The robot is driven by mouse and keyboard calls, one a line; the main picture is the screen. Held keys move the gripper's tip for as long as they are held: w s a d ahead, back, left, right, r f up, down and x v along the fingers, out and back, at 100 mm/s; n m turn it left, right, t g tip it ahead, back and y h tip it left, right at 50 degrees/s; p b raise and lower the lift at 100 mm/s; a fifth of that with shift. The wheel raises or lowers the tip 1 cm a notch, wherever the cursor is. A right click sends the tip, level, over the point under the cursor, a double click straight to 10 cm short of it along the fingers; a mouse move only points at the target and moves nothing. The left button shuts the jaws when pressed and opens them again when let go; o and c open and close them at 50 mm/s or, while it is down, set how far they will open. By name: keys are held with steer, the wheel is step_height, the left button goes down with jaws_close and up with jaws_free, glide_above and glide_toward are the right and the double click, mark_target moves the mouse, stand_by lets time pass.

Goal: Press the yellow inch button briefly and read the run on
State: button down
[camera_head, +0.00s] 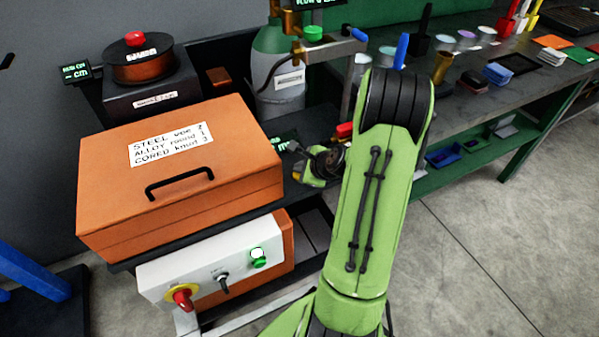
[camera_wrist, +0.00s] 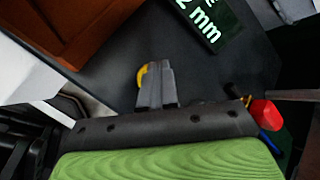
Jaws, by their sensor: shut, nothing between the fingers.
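In the wrist view, the fingers of my gripper (camera_wrist: 156,70) are shut together with nothing between them. A rounded yellow edge (camera_wrist: 140,76), which looks like the yellow inch button, shows just left of the fingertips. The rest of it is hidden behind the fingers, and I cannot tell whether they touch it. A dark display (camera_wrist: 208,22) above and to the right shows "2 mm"; its upper text is cut off. In the head view, the display (camera_head: 284,143) is small and partly covered. My wrist is beside it, and the yellow button cannot be made out there.
A closed orange case (camera_head: 232,180) with a handle stands left of my wrist. Below it is a white panel (camera_head: 205,262) with a red knob, a switch and a green button. A gas cylinder (camera_head: 282,65) stands behind. A red part (camera_wrist: 264,113) lies right of my gripper.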

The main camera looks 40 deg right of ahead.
steer(key=shift+r, duration=0.1)
stand_by(0.7)
steer(key=shift+r+p, duration=0.8)
step_height(320, 180, up, 5)
steer(key=p, duration=0.4)
stand_by(0.4)
